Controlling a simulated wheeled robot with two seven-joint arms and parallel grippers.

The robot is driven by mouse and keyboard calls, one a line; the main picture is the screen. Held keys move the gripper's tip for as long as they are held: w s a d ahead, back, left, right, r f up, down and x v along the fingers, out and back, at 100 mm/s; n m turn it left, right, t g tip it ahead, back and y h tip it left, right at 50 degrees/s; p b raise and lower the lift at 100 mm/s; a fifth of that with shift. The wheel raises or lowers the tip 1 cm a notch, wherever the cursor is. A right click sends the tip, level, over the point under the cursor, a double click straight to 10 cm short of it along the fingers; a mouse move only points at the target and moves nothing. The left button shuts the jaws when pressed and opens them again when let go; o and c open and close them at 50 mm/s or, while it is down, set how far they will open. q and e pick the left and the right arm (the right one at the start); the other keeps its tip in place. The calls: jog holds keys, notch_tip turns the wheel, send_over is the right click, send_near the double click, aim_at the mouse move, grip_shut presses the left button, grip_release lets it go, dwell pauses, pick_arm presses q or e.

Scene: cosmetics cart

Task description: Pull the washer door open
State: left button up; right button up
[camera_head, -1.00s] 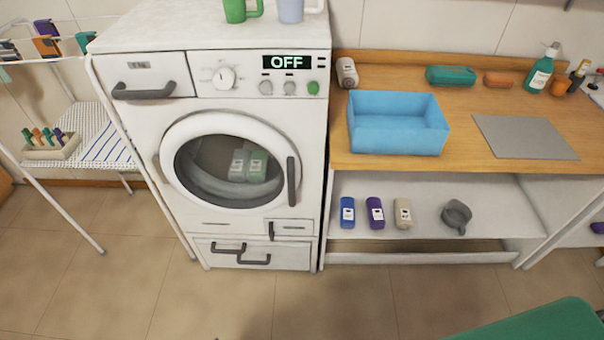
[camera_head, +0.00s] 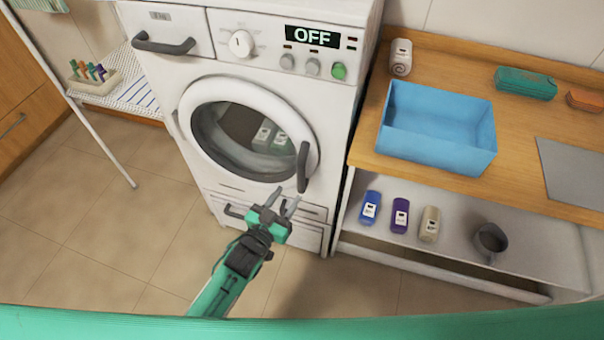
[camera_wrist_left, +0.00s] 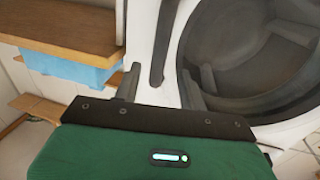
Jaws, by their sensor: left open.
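The washer (camera_head: 330,118) is white, and its round door (camera_head: 190,125) is shut. A dark vertical handle (camera_head: 303,167) sits on the door's right side in the head view. My left gripper (camera_head: 282,203) is open and empty, in front of the washer just below the handle's lower end. In the left wrist view, the handle (camera_wrist_left: 163,45) shows ahead, between the two spread fingers of the left gripper (camera_wrist_left: 160,88). The fingers are not closed on it. Through the door glass, green and white items show inside. My right gripper is in neither view.
A wooden counter (camera_head: 360,150) with a blue bin (camera_head: 435,155) stands right of the washer. A shelf below holds several bottles (camera_head: 400,215) and a dark mug (camera_head: 491,240). A drying rack (camera_head: 125,160) stands at left. The floor in front is clear.

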aim_at(299, 180)
pick_arm(q)
jog(key=p+x, duration=0.1)
jog(key=x, duration=0.7)
jog(key=shift+w+d, duration=0.15)
jog(key=shift+w, duration=0.1)
grip_shut()
